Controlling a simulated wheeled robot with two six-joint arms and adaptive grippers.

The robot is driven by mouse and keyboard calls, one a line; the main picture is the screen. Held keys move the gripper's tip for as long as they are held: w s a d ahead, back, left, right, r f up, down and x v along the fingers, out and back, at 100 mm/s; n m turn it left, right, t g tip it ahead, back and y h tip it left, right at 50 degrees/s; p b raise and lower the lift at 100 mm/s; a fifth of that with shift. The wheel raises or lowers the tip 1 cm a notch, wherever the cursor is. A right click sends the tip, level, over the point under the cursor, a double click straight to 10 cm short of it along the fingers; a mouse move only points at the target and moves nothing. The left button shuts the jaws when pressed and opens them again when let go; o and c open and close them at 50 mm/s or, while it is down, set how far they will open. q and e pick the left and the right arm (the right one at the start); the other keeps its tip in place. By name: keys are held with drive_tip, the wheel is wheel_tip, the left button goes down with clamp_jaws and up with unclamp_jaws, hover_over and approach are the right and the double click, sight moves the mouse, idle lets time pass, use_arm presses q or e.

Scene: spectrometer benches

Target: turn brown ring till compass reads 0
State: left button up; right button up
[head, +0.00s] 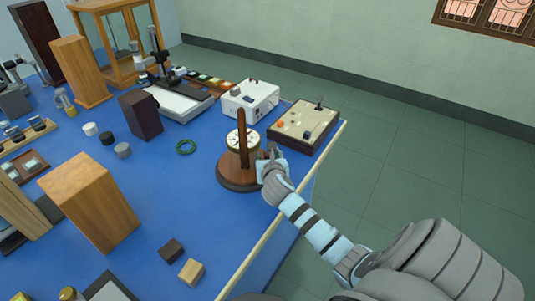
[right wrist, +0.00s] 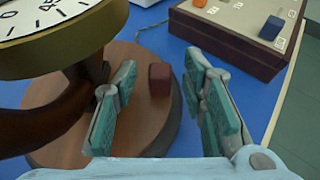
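The brown ring (head: 242,125) stands upright, seen nearly edge-on, on a round wooden base (head: 238,185) near the table's right edge. The compass (head: 234,142), a white dial with a brass rim, sits within the ring. The right wrist view shows part of the dial (right wrist: 35,18) and the ring's lower curve (right wrist: 60,115). The needle and reading cannot be made out. My right gripper (head: 268,160) is beside the ring's right side, over the base. In the right wrist view its teal-padded fingers (right wrist: 163,68) are apart. A small red-brown block (right wrist: 160,79) on the base shows between them. My left gripper is out of view.
A wooden-framed box with knobs (head: 305,127) and a white instrument (head: 250,98) stand behind the ring. Wooden blocks stand further left. Blue tabletop in front of the base is mostly clear.

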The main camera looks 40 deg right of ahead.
drive_tip(key=shift+x, duration=0.95)
clamp_jaws()
